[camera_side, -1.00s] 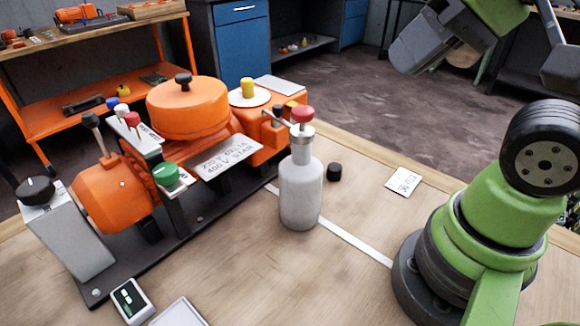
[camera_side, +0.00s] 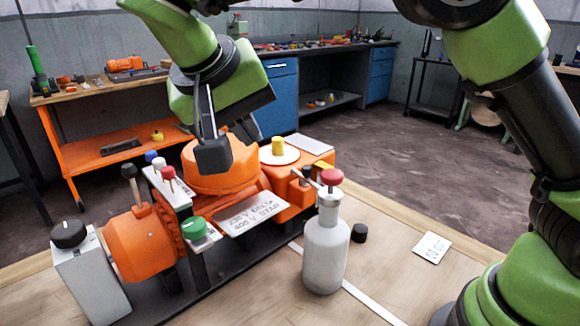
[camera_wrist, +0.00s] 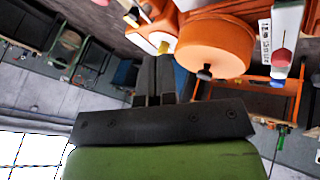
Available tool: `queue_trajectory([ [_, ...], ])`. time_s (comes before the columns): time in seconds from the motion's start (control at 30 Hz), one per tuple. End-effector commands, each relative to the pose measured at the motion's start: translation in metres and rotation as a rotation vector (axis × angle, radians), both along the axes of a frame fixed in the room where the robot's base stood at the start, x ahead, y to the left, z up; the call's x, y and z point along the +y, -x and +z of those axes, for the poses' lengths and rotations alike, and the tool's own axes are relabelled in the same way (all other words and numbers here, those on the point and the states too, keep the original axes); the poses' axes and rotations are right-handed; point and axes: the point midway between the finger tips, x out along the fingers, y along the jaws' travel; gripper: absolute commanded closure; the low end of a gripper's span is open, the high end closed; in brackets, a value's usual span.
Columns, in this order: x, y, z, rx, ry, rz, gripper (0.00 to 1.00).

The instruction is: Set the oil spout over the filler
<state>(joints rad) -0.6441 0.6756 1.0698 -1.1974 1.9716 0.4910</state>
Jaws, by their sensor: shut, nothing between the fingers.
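A grey-white oil bottle (camera_side: 326,258) stands upright on the table, in front of the orange machine's right end. It has a red knob (camera_side: 332,177) on top and a thin spout (camera_side: 307,180) that points left toward the machine. I cannot tell for sure which part is the filler, or whether the spout tip is over it. My gripper (camera_side: 214,158) is shut and empty. In the side view it points down in front of the orange drum (camera_side: 188,172), left of the bottle and apart from it. Its shut fingers (camera_wrist: 153,78) also show in the wrist view.
A yellow plug (camera_side: 278,146) sits on a white disc. The machine also carries a green knob (camera_side: 194,228), several levers and a sign plate (camera_side: 250,214). A black cap (camera_side: 359,233) and a white card (camera_side: 432,248) lie right of the bottle on open table.

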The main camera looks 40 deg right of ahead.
Motion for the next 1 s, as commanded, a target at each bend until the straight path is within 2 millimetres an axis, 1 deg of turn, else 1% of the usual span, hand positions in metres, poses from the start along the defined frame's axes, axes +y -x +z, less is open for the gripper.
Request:
queue_trajectory([
  [0.03, 0.008, -0.002, -0.006, -0.011, 0.02, -0.01, 1.0],
  [0.17, 0.014, -0.005, -0.012, -0.033, 0.046, -0.031, 1.0],
  [0.27, 0.012, -0.006, -0.017, -0.035, 0.052, -0.036, 1.0],
  [0.37, 0.005, -0.008, -0.025, -0.033, 0.054, -0.035, 1.0],
  [0.47, -0.005, -0.01, -0.038, -0.03, 0.054, -0.036, 1.0],
  [0.7, -0.035, -0.019, -0.08, -0.03, 0.052, -0.037, 1.0],
  [0.8, -0.047, -0.021, -0.094, -0.03, 0.05, -0.037, 1.0],
  [1.0, -0.069, -0.012, -0.091, -0.034, 0.047, -0.037, 1.0],
])
